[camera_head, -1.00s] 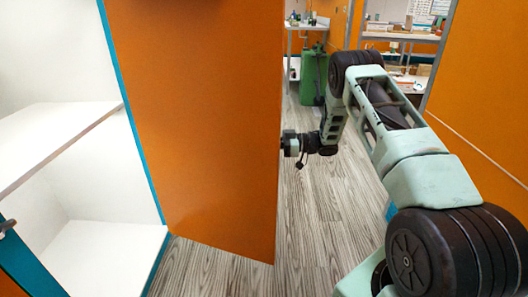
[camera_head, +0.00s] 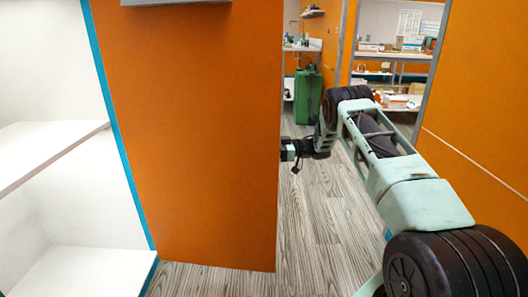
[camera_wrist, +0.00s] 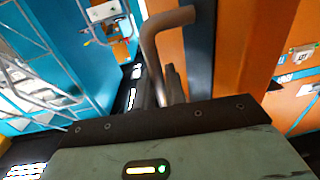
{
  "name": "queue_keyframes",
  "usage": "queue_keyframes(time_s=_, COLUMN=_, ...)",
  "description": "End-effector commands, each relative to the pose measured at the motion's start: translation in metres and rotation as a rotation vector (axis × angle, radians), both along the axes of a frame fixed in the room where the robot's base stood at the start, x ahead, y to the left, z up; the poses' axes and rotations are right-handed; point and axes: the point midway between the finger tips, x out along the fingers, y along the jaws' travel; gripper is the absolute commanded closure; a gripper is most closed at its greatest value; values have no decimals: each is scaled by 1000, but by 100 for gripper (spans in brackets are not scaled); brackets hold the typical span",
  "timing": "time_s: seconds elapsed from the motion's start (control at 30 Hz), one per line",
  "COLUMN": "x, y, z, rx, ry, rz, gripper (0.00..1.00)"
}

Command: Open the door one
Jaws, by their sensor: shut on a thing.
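The orange door (camera_head: 200,140) stands swung out from the white locker compartment, with its inner face towards me in the head view. My gripper (camera_head: 284,150) is at the door's free right edge, mostly hidden behind it. In the wrist view, a bent grey-brown handle (camera_wrist: 152,45) runs down to the dark fingers of my gripper (camera_wrist: 166,88), which are shut on it. The exact contact is partly hidden by the wrist housing. An orange panel also shows on the right of the wrist view (camera_wrist: 263,50).
The open locker has white shelves (camera_head: 45,145) and a teal edge (camera_head: 115,130) on the left. A green bin (camera_head: 307,95) and a metal rack (camera_head: 395,53) stand farther back. An orange wall (camera_head: 480,120) is on the right. Wood-look floor (camera_head: 320,220) lies clear between.

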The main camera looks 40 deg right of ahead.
Motion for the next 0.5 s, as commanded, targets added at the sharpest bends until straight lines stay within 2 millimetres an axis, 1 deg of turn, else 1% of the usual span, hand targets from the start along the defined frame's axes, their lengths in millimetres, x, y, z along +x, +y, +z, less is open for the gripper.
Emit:
queue_keyframes(time_s=0.13, x=0, y=0, z=0, rx=0, ry=0, rz=-1, gripper=100)
queue_keyframes(time_s=0.17, x=0, y=0, z=0, rx=0, ry=0, rz=-1, gripper=82)
queue_keyframes(time_s=0.2, x=0, y=0, z=0, rx=0, ry=0, rz=0, gripper=71)
queue_keyframes(time_s=0.5, x=0, y=0, z=0, rx=0, ry=0, rz=0, gripper=70)
